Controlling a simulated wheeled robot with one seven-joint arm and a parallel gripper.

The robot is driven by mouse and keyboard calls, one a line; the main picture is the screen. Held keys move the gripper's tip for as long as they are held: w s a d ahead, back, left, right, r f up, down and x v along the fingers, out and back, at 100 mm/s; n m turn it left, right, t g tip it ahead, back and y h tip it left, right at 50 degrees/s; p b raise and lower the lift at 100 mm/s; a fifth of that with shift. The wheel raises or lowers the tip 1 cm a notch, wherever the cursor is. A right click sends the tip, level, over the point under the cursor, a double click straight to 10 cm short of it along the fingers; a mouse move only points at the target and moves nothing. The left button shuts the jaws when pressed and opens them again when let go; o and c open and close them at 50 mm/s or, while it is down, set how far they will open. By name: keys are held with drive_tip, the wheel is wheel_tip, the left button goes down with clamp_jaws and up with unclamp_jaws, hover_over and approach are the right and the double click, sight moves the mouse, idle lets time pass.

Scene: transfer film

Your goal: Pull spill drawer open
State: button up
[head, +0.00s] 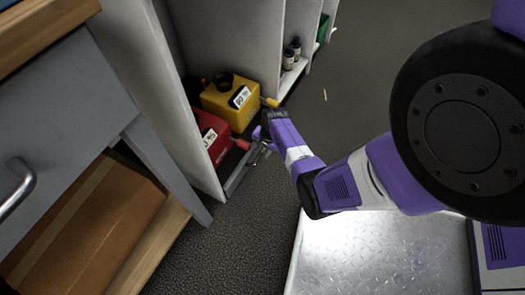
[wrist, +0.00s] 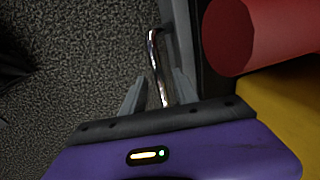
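The spill drawer is a low grey tray at floor level in the cabinet bay; its front (head: 236,182) shows in the head view. It holds a red container (head: 210,135) and a yellow container (head: 235,100). My gripper (head: 262,139) is low at the drawer front. In the wrist view, the drawer's shiny bar handle (wrist: 154,58) runs between the two fingers of my gripper (wrist: 160,80). The fingers stand apart, with gaps beside the bar. The drawer front (wrist: 180,45) is just right of the handle. How far out the drawer stands is hard to tell.
A grey drawer unit with a handle (head: 17,187) and a cardboard box (head: 85,225) beneath stands at left. White shelving with small bottles (head: 290,55) is behind. The dark carpet (head: 225,250) before the drawer is clear. My metal base plate is at lower right.

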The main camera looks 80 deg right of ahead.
clamp_jaws()
idle(1.3)
